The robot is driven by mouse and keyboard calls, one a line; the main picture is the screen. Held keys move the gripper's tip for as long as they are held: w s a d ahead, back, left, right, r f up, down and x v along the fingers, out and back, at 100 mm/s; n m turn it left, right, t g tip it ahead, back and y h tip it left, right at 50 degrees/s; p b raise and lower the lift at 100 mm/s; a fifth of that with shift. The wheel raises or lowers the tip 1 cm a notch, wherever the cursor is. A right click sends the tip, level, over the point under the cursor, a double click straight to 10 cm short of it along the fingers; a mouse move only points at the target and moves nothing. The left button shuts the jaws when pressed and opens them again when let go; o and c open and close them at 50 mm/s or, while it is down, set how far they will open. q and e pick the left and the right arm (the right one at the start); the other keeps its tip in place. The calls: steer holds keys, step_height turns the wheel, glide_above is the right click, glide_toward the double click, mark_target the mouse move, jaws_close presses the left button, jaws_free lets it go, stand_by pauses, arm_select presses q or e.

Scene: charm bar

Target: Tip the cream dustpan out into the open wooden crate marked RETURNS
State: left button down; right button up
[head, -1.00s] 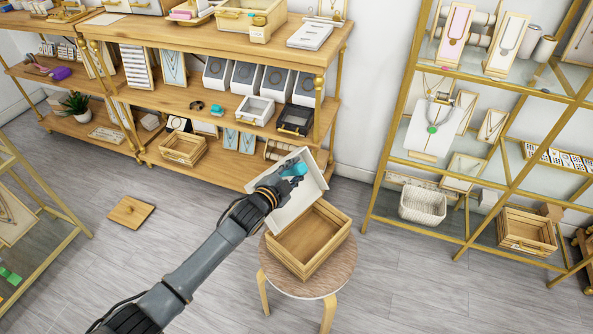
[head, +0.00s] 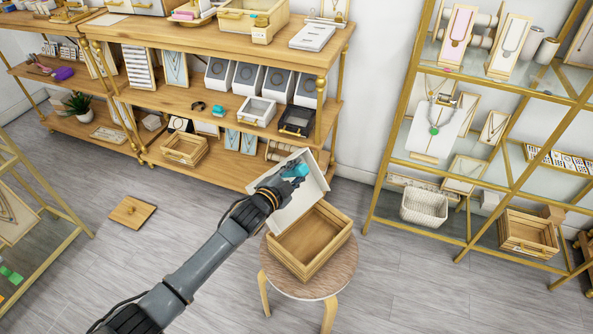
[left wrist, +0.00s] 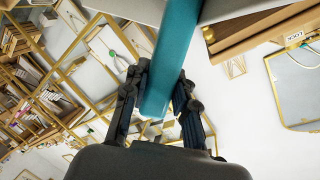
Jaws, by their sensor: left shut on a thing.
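The cream dustpan (head: 304,207) is held tilted steeply over the back left side of an open wooden crate (head: 310,243). The crate sits on a round wooden stool (head: 340,278). Its inside looks empty from here, and no RETURNS marking can be read. My left gripper (head: 285,180) is shut on the dustpan's teal handle. In the left wrist view the handle (left wrist: 172,60) runs between the fingers of my left gripper (left wrist: 160,105). I cannot see whether anything is in the pan. My right gripper is not in view.
Wooden shelves (head: 200,45) with boxes and jewellery stands are close behind the stool. A gold-framed glass rack (head: 385,150) stands at the right. A wooden lid (head: 131,212) lies on the floor at left. Floor around the stool's front is clear.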

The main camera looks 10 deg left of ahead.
arm_select(q)
steer(key=shift+r, duration=0.2)
step_height(320, 180, up, 3)
steer(key=n+g+h+p, duration=0.1)
steer(key=n+p, duration=0.2)
steer(key=p, duration=0.2)
steer(key=shift+w, duration=0.1)
steer(key=shift+a+r+n+g+p, duration=0.1)
steer(key=shift+r+n+g+p, duration=0.2)
steer(key=shift+r+n+p, duration=0.15)
steer(key=shift+r+n+h, duration=0.2)
steer(key=shift+n+h, duration=0.1)
steer(key=shift+n, duration=0.25)
steer(key=shift+r+n+g+b, duration=0.2)
steer(key=shift+n+g+b, duration=0.1)
steer(key=shift+n, duration=0.1)
steer(key=shift+r+n+g+h+b, duration=0.3)
steer(key=shift+r+n+h+b, duration=0.1)
steer(key=shift+n+b, duration=0.35)
steer(key=shift+r, duration=0.25)
